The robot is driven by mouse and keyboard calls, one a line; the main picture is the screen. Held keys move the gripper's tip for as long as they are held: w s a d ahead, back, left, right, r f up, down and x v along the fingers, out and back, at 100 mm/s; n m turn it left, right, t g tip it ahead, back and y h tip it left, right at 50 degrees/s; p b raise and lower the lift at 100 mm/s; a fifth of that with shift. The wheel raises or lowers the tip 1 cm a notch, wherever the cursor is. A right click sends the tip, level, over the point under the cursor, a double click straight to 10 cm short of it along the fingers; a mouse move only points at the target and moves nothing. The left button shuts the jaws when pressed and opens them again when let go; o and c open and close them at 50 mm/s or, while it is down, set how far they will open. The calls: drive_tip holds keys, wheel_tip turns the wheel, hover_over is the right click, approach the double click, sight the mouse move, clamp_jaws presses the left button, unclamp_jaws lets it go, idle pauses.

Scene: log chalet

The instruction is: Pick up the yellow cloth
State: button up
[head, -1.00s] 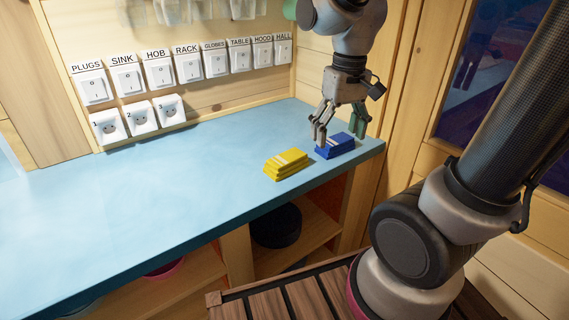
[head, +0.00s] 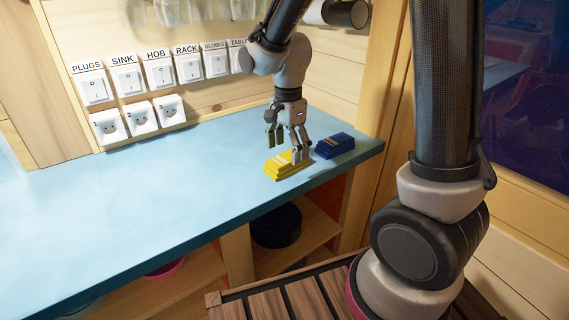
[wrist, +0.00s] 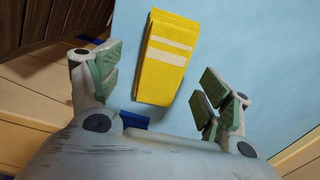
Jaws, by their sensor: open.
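The yellow cloth (head: 286,166) is folded, with pale stripes, and lies on the blue worktop near its front edge. In the wrist view the cloth (wrist: 165,58) shows ahead of and between the spread fingers. My gripper (head: 287,143) is open and empty, pointing down just above the cloth, with a finger overlapping the cloth's right part in the head view. My gripper also shows in the wrist view (wrist: 158,90). Whether a finger touches the cloth I cannot tell.
A folded blue cloth (head: 335,145) lies to the right of the yellow one; a bit of blue shows in the wrist view (wrist: 134,119). The worktop (head: 150,200) is clear to the left. Labelled switches (head: 127,79) and sockets (head: 141,116) line the back wall.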

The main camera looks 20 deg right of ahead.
sight(286, 158)
wheel_tip(286, 158, down, 4)
drive_tip(key=shift+a+r, duration=0.1)
drive_tip(key=shift+a, duration=0.05)
drive_tip(key=c, duration=0.9)
wheel_tip(286, 158, up, 10)
drive_tip(key=shift+r, duration=0.1)
drive_tip(key=shift+o, duration=0.6)
drive_tip(key=shift+c, duration=1.1)
